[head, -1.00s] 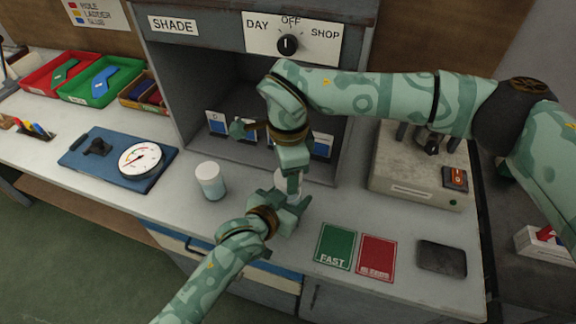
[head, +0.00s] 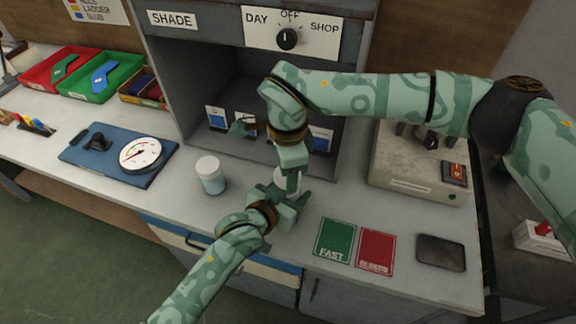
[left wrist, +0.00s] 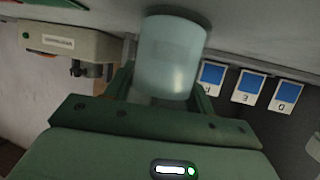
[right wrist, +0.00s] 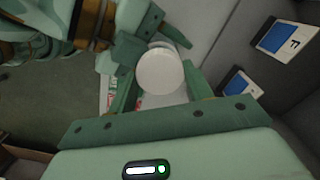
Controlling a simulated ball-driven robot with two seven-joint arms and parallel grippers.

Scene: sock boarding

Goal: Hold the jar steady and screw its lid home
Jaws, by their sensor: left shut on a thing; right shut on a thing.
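A jar with a white lid stands on the bench between my two grippers, mostly hidden by them in the head view. In the left wrist view the pale blue jar (left wrist: 168,55) is between the fingers of my left gripper (head: 277,205), which is shut on it low down. In the right wrist view the round white lid (right wrist: 160,71) lies between the fingers of my right gripper (head: 291,182), which comes from above and is shut on it. Whether the lid sits fully down cannot be told. A second jar with a white lid (head: 211,175) stands apart to the left.
A blue board with a dial (head: 140,154) lies at left. Green (head: 335,240) and red (head: 375,250) cards and a dark pad (head: 441,253) lie at right. A grey machine (head: 410,175) stands behind them. The shade box (head: 190,85) holds several blue-and-white cards.

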